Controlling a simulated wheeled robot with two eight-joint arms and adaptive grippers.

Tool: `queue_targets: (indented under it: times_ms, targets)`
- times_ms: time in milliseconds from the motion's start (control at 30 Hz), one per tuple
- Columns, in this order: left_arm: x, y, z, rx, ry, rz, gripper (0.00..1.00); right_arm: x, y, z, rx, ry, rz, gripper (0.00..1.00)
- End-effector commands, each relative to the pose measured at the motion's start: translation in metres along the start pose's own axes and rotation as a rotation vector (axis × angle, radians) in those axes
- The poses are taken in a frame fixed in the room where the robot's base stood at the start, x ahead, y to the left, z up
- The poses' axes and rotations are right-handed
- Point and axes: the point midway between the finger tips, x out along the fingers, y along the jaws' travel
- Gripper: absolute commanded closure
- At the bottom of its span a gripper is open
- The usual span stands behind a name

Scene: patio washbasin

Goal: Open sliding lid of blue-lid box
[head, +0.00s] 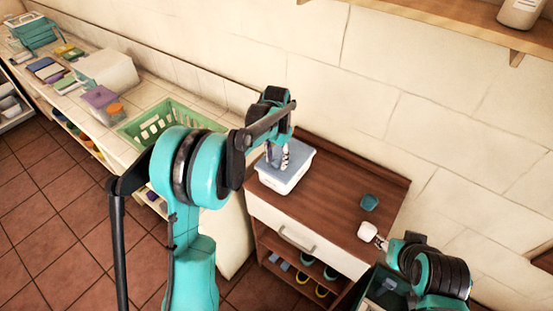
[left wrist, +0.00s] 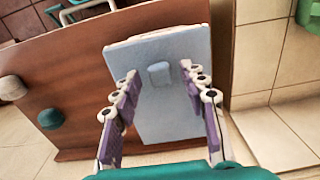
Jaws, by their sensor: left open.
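The box (head: 283,184) is white with a flat light-blue lid (head: 298,160), and it stands at the left end of the brown wooden cabinet top. In the left wrist view the lid (left wrist: 160,118) lies below my open fingers, with a small raised blue handle (left wrist: 159,75) between them. A pale strip of the box shows past the lid's far edge. My left gripper (head: 278,158) is over the lid, open and pointing down; its fingers (left wrist: 158,78) are on both sides of the handle, with no clear contact. My right gripper (head: 382,243) is at the cabinet's right front, close to a white cup-like object.
The white object (head: 368,231) and a small teal one (head: 369,202) stand on the cabinet top (head: 335,192), right of the box. A green basket (head: 152,127) sits on the tiled counter at left. A wooden shelf (head: 450,22) hangs on the wall above right.

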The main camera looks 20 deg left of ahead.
Motion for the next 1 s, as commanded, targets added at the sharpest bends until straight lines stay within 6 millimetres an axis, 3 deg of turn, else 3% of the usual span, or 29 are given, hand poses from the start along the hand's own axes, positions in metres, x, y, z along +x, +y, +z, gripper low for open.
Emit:
queue_targets:
  times_ms: [167,333,367,533,633,1000]
  targets:
    - [0.0,0.0,0.0,0.0,0.0,0.0,0.57,0.0,0.0,0.0,0.0,0.0,0.0,0.6]
    - [0.0,0.0,0.0,0.0,0.0,0.0,0.96,0.0,0.0,0.0,0.0,0.0,0.0,0.6]
    - [0.0,0.0,0.0,0.0,0.0,0.0,1.0,0.0,0.0,0.0,0.0,0.0,0.0,0.6]
    - [0.0,0.001,0.0,0.0,0.0,0.0,1.0,0.0,0.0,0.0,0.0,0.0,0.0,0.6]
    - [0.0,0.013,0.0,0.002,0.0,0.0,1.0,0.001,0.0,0.0,0.0,0.0,0.0,0.6]
    - [0.0,0.099,0.0,0.004,0.0,0.0,1.0,0.004,0.0,0.003,0.0,0.0,0.0,0.6]
